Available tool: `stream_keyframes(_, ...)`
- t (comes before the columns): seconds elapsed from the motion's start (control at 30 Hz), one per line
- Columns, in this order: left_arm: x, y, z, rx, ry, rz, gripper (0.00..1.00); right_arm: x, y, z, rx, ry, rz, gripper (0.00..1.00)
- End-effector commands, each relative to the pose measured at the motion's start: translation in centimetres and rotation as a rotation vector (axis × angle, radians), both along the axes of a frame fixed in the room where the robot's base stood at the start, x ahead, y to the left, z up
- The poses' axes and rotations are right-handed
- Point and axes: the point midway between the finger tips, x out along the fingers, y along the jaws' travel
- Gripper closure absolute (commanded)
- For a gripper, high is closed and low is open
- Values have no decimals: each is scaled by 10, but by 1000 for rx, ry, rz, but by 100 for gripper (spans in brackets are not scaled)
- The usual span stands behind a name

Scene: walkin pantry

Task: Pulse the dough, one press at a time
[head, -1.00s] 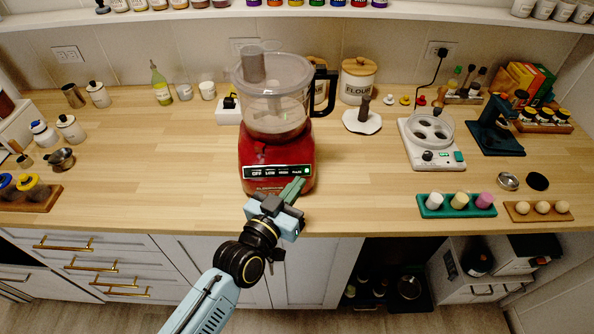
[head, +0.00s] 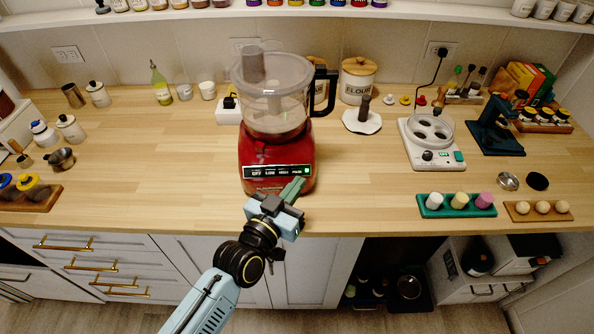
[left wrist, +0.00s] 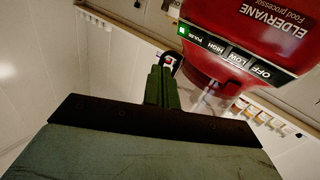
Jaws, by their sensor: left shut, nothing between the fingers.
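A red food processor (head: 275,160) stands near the front middle of the counter in the head view. Its clear lidded bowl (head: 274,95) has a pale mass low inside, hard to make out. Its control strip (head: 278,172) reads OFF, LOW, HIGH, PULSE, with a green light at the PULSE end. The strip also shows in the left wrist view (left wrist: 235,56), the green light lit beside PULSE. My left gripper (head: 293,188) is shut and empty, its green fingertips just below the PULSE end. Whether they touch the machine I cannot tell. My right gripper is not in view.
A flour canister (head: 357,82) and a white plate-like piece with a dark handle (head: 362,120) stand to the right. A white hotplate-like device (head: 432,145) and a green tray of colored pieces (head: 456,205) are farther right.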

Motion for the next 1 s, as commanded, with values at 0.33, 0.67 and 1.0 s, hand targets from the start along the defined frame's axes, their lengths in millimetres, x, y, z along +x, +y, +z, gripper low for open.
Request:
stream_keyframes(0.33, 0, 0, 0, 0, 0, 0, 100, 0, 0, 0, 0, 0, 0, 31)
stream_keyframes(0.67, 0, 0, 0, 0, 0, 0, 100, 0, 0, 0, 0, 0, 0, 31)
stream_keyframes(1.0, -14, 10, -18, 50, 101, -12, 100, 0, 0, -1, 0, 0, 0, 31)
